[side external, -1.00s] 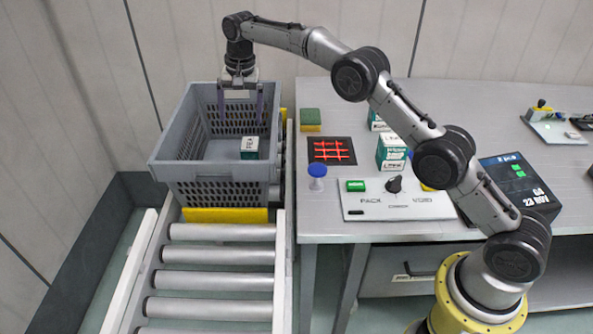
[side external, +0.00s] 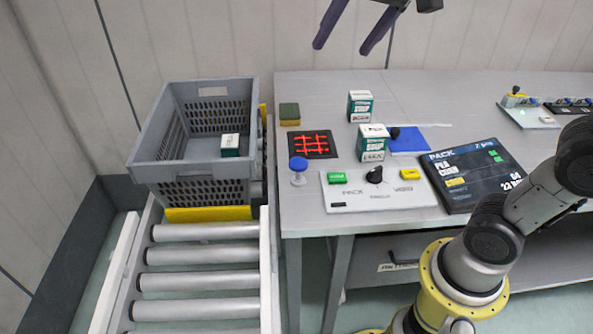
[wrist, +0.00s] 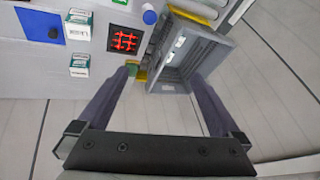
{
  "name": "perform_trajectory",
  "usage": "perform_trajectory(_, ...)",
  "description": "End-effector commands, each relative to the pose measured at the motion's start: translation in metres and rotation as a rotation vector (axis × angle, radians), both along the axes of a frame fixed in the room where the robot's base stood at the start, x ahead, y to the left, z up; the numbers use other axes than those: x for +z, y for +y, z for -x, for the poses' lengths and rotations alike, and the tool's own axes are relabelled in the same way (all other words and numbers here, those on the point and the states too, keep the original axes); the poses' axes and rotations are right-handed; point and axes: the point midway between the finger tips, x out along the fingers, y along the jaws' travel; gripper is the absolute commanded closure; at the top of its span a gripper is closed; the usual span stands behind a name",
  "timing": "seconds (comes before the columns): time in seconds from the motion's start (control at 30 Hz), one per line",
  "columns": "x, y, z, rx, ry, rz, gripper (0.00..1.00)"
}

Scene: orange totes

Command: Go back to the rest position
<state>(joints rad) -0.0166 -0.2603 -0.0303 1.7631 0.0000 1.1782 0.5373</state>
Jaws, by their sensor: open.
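My gripper (side external: 358,30) is open and empty, high above the back of the table at the top edge of the side view. Its two dark fingers are spread apart in the wrist view (wrist: 165,95), with nothing between them. A green and white box (side external: 230,145) sits inside the grey tote (side external: 150,172) on the roller conveyor at left. The tote also shows in the wrist view (wrist: 207,62), beyond the fingers. Much of my arm is outside the side view.
Two similar boxes (side external: 360,106) (side external: 373,143) stand on the table (side external: 300,215). A control panel (side external: 400,198), a blue-topped button (side external: 298,172), a red-grid pad (side external: 312,144), a sponge (side external: 289,114) and a dark screen (side external: 480,175) are around them. The air around my gripper looks clear.

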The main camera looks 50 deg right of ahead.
Motion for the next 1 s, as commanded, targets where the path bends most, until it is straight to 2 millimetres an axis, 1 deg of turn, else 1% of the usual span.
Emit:
perform_trajectory(0.03,-0.007,-0.001,0.024,0.024,-0.014,0.015,0.0)
perform_trajectory(0.13,-0.027,-0.003,0.063,0.081,-0.034,0.049,0.0)
perform_trajectory(0.2,-0.047,-0.004,0.089,0.128,-0.042,0.078,0.0)
perform_trajectory(0.27,-0.067,-0.005,0.11,0.172,-0.045,0.104,0.0)
perform_trajectory(0.3,-0.082,-0.005,0.122,0.202,-0.044,0.122,0.0)
perform_trajectory(0.37,-0.103,-0.005,0.137,0.247,-0.037,0.147,0.0)
perform_trajectory(0.4,-0.117,-0.006,0.145,0.277,-0.029,0.162,0.0)
perform_trajectory(0.5,-0.148,-0.005,0.156,0.353,0.011,0.195,0.0)
perform_trajectory(0.57,-0.159,-0.005,0.159,0.401,0.022,0.217,0.0)
perform_trajectory(0.7,-0.155,-0.005,0.153,0.455,-0.004,0.252,0.0)
perform_trajectory(1.0,-0.155,-0.005,0.153,0.458,-0.003,0.254,0.0)
